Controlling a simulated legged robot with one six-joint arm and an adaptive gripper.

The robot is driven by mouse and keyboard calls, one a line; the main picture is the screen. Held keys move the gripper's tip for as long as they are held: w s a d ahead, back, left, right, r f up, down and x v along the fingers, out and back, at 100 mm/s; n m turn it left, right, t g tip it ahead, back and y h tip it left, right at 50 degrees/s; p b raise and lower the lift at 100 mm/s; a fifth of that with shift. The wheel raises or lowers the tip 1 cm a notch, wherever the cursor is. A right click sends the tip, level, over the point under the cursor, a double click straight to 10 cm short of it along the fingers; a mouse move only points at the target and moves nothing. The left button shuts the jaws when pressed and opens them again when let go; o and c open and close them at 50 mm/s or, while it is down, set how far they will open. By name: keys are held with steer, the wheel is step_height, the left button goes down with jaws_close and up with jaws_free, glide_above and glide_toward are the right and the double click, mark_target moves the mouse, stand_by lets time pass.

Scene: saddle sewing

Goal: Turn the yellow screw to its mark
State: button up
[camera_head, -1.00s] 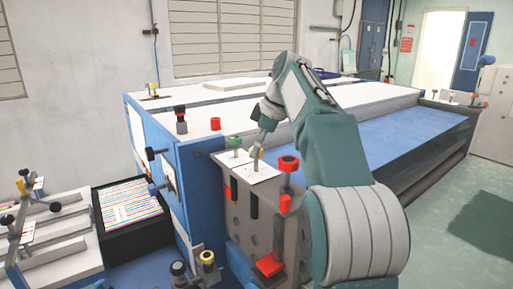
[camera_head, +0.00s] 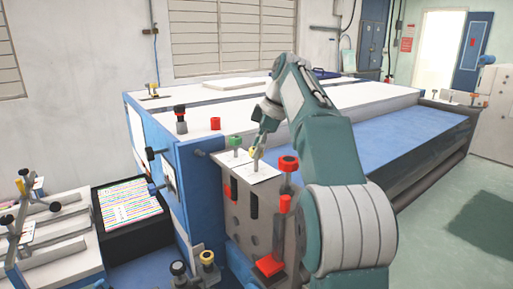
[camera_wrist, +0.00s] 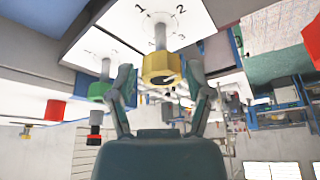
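The yellow screw (camera_head: 252,153) stands on a white plate (camera_head: 264,173) at the corner of the blue machine, partly hidden by my gripper (camera_head: 259,149). In the wrist view the yellow knob (camera_wrist: 159,66) hangs in the middle, with a dark mark on its end face. Its grey shaft meets the white plate (camera_wrist: 119,27), which has a ring of marks with 1, 2 and 3. The two fingers of my gripper (camera_wrist: 162,82) are on either side of the knob, with gaps showing; they look open. Contact with the knob is not visible.
A green screw (camera_head: 235,142) stands left of the yellow one, and a red-topped screw (camera_head: 287,164) stands close on the right. A red knob (camera_head: 215,124) and a black-and-red one (camera_head: 181,119) stand behind. The blue surface (camera_head: 400,150) to the right is clear.

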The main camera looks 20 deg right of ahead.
steer(key=shift+r, duration=0.2)
steer(key=shift+d+r, duration=0.25)
steer(key=shift+r, duration=0.2)
steer(key=s+d, duration=0.5)
steer(key=d, duration=0.6)
